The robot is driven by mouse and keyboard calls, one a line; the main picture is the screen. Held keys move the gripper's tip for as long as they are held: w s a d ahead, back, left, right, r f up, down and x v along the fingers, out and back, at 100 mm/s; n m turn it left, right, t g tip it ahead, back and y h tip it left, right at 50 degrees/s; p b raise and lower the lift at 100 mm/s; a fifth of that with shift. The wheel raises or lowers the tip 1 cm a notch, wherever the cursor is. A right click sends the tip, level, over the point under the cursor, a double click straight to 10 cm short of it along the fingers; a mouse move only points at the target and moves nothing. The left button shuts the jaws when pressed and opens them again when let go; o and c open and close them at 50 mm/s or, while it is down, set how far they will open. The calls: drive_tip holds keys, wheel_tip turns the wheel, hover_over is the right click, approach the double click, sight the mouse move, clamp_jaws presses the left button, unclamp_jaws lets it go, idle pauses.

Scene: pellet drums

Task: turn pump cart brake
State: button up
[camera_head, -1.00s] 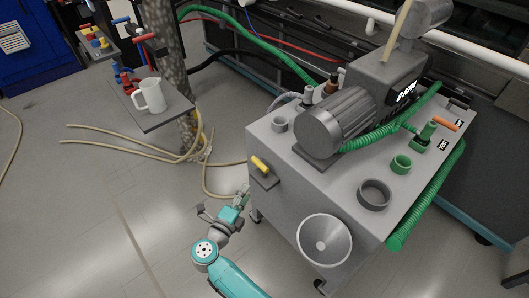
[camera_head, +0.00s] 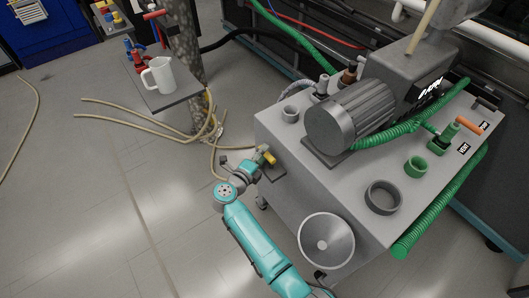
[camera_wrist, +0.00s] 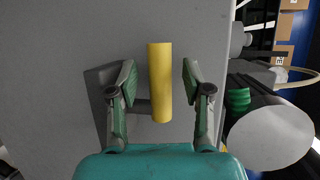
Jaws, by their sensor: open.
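The pump cart (camera_head: 285,185) is a grey box-shaped cart at the right of the head view. Its brake handle (camera_head: 269,158) is a short yellow bar on a small bracket at the cart's left side. In the wrist view the yellow handle (camera_wrist: 160,85) stands upright in the picture, in front of the grey cart wall (camera_wrist: 60,40). My gripper (camera_wrist: 159,80) is open, with one finger on each side of the handle and a visible gap on both sides. In the head view my gripper (camera_head: 260,163) is at the handle and partly covers it.
A motor (camera_head: 350,113), a green hose (camera_head: 440,205), a grey ring (camera_head: 383,197) and a funnel (camera_head: 326,240) are on the cart. A white jug (camera_head: 158,75) stands on a small shelf at the left. Tan hoses (camera_head: 150,123) lie on the floor.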

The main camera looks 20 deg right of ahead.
drive_tip(key=shift+x, duration=0.75)
clamp_jaws()
